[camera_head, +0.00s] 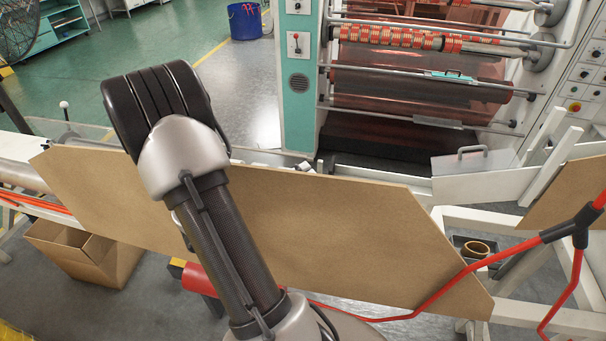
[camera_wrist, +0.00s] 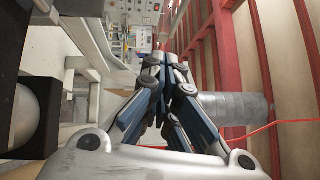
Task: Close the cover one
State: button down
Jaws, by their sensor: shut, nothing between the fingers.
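A clear cover with a grey handle (camera_head: 474,163) stands at the right of the machine in the head view. Another clear panel (camera_head: 85,129) lies at the left, partly behind my arm. I cannot tell which one is cover one, or whether either is fully closed. My gripper (camera_wrist: 166,62) shows in the wrist view with its fingers together and nothing between them. In the head view my arm hides it. I see no contact between its fingertips and a cover.
A long brown board (camera_head: 340,225) crosses the front, behind my arm. Rollers with red and yellow tape (camera_head: 400,37) fill the machine. A red cable (camera_head: 440,290) runs at the right. A cardboard box (camera_head: 85,250) is at lower left. A grey roller (camera_wrist: 228,108) lies beside the gripper.

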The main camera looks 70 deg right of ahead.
jog(key=shift+d+r, duration=0.1)
jog(key=shift+d, duration=0.4)
jog(key=shift+d+r+p, duration=0.1)
jog(key=shift+r+p, duration=0.05)
jog(key=shift+p, duration=0.15)
jog(key=shift+w+d+r+p, duration=0.1)
jog(key=shift+d+p, duration=0.15)
jog(key=shift+p, duration=0.5)
